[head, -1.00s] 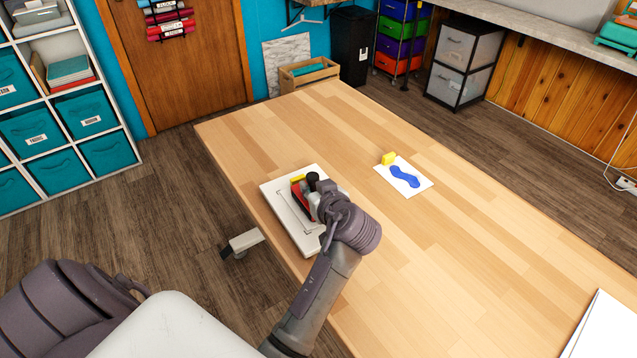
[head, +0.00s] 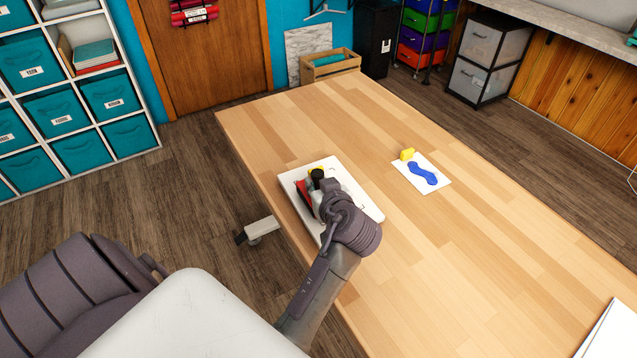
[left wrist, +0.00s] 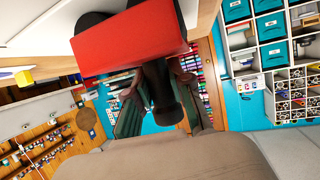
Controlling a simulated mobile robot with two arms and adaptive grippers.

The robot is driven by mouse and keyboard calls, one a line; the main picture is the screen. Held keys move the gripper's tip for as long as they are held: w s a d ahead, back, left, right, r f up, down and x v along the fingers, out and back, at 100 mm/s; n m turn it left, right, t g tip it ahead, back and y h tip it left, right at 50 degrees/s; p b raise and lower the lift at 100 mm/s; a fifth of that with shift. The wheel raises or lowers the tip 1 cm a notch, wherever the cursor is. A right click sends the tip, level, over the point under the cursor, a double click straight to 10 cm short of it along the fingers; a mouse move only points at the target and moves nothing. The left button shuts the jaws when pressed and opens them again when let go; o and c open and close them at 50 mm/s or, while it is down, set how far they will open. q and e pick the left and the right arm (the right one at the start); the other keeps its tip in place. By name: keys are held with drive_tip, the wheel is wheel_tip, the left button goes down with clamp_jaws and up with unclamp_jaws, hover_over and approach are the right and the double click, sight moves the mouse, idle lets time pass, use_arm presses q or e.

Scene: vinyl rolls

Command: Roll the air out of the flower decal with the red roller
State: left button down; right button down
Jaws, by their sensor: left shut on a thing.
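My left gripper (head: 325,192) is shut on the red roller (head: 303,191), low over the left part of a white board (head: 368,205) near the table's left edge. The roller has a red body and a black knob-ended handle. In the left wrist view the red roller (left wrist: 130,40) fills the upper middle, with the handle between the fingers (left wrist: 155,100). A small yellow patch (head: 316,168) shows on the board just beyond the roller. I cannot make out a flower shape; the arm and roller hide much of the board. I cannot tell whether the roller touches it. My right gripper is out of view.
A white card (head: 436,187) with a blue shape (head: 423,174) lies to the right, with a yellow block (head: 407,154) at its far corner. White sheets (head: 608,335) lie at the near right. A grey-white fitting (head: 262,230) sticks out at the left table edge. Most of the wooden tabletop is clear.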

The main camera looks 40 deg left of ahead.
use_arm(q)
drive_tip(key=shift+w+d+b, duration=0.3)
drive_tip(key=shift+w+d, duration=0.05)
drive_tip(key=shift+w, duration=0.35)
drive_tip(key=shift+w+d+b, duration=0.25)
drive_tip(key=shift+w+d, duration=0.1)
drive_tip(key=shift+w, duration=0.35)
drive_tip(key=shift+w+d, duration=0.35)
drive_tip(key=shift+w, duration=0.15)
drive_tip(key=shift+r, duration=0.15)
